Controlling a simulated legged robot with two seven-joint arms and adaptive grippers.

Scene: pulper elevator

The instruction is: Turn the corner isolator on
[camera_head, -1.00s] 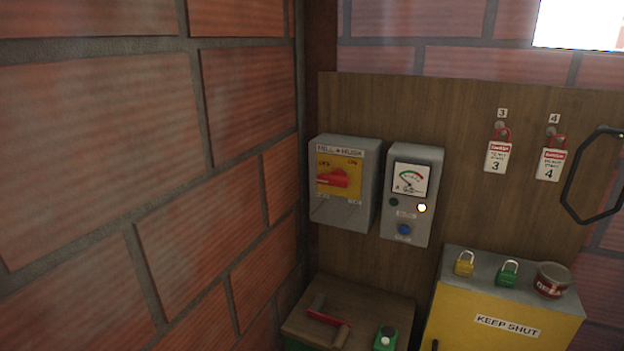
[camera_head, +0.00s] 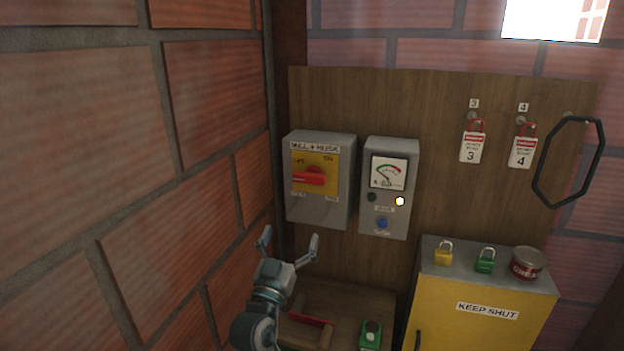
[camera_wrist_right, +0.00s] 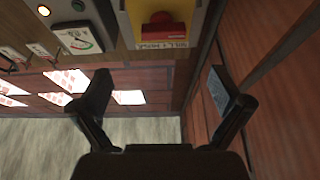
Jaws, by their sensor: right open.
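The corner isolator (camera_head: 342,192) is a grey box on the wooden board beside the brick corner. Its yellow plate (camera_head: 327,186) carries a red handle (camera_head: 311,177), which lies about level with its grip end to the left. Small lettering above the handle is hard to read. My right gripper (camera_head: 289,242) is open and empty, below the isolator and apart from it, fingers pointing up. In the right wrist view, the open fingers (camera_wrist_right: 160,92) frame the space below the red handle (camera_wrist_right: 162,28) and yellow plate (camera_wrist_right: 132,12). My left gripper is not in view.
A grey meter box (camera_head: 390,218) with a lit lamp is right of the isolator. The brick wall (camera_head: 120,190) stands close on the left. Below are a wooden box top (camera_head: 350,298) with a red-handled tool and a yellow cabinet (camera_head: 480,330) bearing padlocks and a tin.

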